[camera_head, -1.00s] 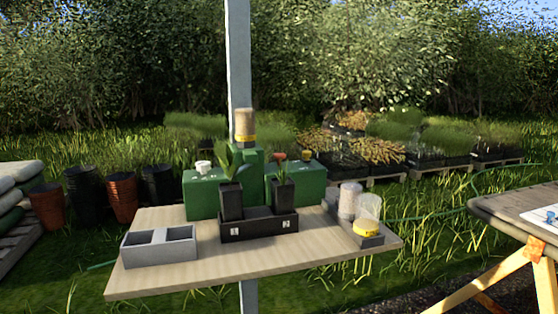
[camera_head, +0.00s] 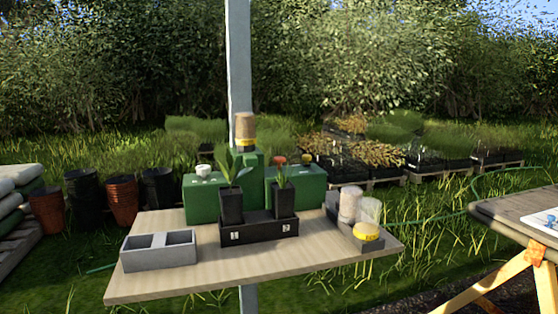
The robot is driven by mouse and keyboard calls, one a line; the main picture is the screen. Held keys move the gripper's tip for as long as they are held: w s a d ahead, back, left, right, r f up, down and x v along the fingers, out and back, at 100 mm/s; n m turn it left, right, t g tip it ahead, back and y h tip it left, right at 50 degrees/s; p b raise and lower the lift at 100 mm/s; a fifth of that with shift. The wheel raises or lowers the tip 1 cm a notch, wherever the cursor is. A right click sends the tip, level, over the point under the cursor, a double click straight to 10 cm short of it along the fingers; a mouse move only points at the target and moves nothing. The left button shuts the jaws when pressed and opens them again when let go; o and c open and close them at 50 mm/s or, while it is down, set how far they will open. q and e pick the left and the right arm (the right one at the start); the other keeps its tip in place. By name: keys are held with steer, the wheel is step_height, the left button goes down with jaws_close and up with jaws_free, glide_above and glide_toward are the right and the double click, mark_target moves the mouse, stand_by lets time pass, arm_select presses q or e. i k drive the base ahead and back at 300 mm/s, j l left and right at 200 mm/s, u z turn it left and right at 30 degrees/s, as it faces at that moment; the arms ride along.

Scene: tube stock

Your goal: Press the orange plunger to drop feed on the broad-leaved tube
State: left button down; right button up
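A black tube (camera_head: 231,207) on the left, in slot 1 of a black two-slot holder (camera_head: 259,231), holds a plant with broad green leaves (camera_head: 232,172). A second black tube (camera_head: 283,202) stands upright in slot 2 with a narrower-leaved plant. A green dispenser (camera_head: 203,202) stands behind them, with a tan hopper (camera_head: 245,126) on top. A small orange top (camera_head: 280,160) shows above the second tube; I cannot tell if it is a flower or the plunger. Neither gripper is in view.
The wooden table (camera_head: 220,285) has clear room in front. A grey two-compartment box (camera_head: 158,258) stands front left. Clear containers (camera_head: 350,205) and a yellow-banded jar (camera_head: 367,232) stand in a grey tray at right. A metal post (camera_head: 238,60) rises behind. Another table (camera_head: 510,208) is at right.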

mark_target(278, 159)
steer(key=l+u, duration=0.25)
steer(key=l, duration=0.4)
steer(key=l+u, duration=0.3)
steer(key=l, duration=0.3)
